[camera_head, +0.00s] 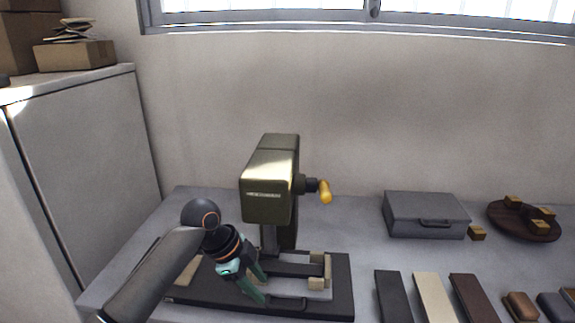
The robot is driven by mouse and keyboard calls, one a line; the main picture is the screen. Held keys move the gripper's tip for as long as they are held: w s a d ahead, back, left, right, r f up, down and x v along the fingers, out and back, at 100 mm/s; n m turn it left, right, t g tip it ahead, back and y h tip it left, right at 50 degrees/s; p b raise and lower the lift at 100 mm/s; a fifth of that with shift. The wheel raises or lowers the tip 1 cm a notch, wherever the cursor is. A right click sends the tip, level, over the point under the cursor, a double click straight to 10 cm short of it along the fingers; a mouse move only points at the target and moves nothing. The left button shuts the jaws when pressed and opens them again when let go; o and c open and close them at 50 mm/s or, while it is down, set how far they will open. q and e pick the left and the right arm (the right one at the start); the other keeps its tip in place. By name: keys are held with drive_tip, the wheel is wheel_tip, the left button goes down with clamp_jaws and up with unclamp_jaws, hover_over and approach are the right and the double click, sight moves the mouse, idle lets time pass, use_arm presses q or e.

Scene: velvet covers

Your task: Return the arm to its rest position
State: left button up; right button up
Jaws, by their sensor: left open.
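My left arm comes in from the lower left. Its gripper (257,284) is open, with teal fingers pointing down and to the right. It hangs in front of the olive-green press machine (270,180), over or near the left part of its dark base (335,297). Nothing shows between the fingers. I cannot tell whether the fingertips touch the base. The machine has a yellow-handled crank (325,192) on its right side and a light block (319,268) on its bed. My right gripper is not in view.
A grey case (425,214) and a round brown tray (515,232) with small tan blocks stand at the right. Dark, cream and brown strips (435,297) lie in front. A grey cabinet (80,160) with boxes stands left. A wall and window (400,15) close the back.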

use_arm(q)
drive_tip(key=s+a+f+n+t, duration=0.1)
drive_tip(key=s+a+f+n, duration=0.1)
drive_tip(key=s+f+n, duration=0.8)
drive_tip(key=s+a+f+n+y, duration=0.25)
drive_tip(key=s+a, duration=0.35)
drive_tip(key=s, duration=0.4)
drive_tip(key=s+a+f+n+y, duration=0.15)
drive_tip(key=s+a+n, duration=0.3)
drive_tip(key=s, duration=0.55)
drive_tip(key=w+d+f+t+h, duration=0.1)
drive_tip(key=w+f+t, duration=0.1)
drive_tip(key=f+t, duration=0.1)
drive_tip(key=w+d+f+t+p, duration=0.1)
drive_tip(key=w+d+f+t, duration=0.1)
drive_tip(key=f, duration=0.4)
drive_tip(key=shift+d+t+h, duration=0.3)
drive_tip(key=shift+t+h, duration=0.1)
drive_tip(key=shift+t, duration=0.3)
drive_tip(key=shift+w+m, duration=0.15)
drive_tip(key=shift+m, duration=0.15)
